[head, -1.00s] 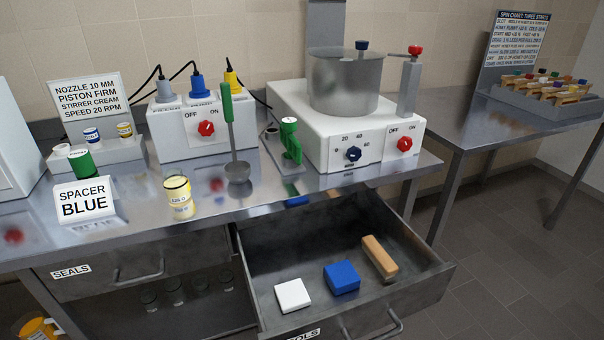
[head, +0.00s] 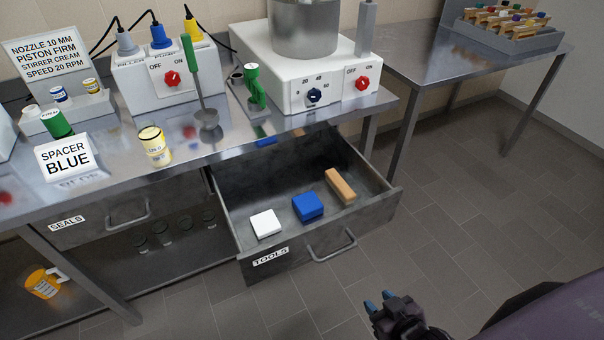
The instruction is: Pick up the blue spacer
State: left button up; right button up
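The blue spacer (head: 307,206) is a small blue block lying in the open tools drawer (head: 375,208), between a white block (head: 265,223) on its left and a tan wooden block (head: 340,186) on its right. A sign (head: 64,158) on the bench reads "SPACER BLUE". My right gripper (head: 379,302) is at the bottom of the head view, in front of the drawer and apart from it. Its two blue fingertips show close together with a small gap, and nothing shows between them. My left gripper is out of view.
The metal bench (head: 225,143) overhangs the back of the drawer. The closed seals drawer (head: 95,217) is on the left. Floor to the right is clear.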

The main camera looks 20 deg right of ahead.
aim_at(307, 206)
jog(key=z, duration=0.75)
jog(key=u, duration=1.5)
jog(key=z, duration=1.25)
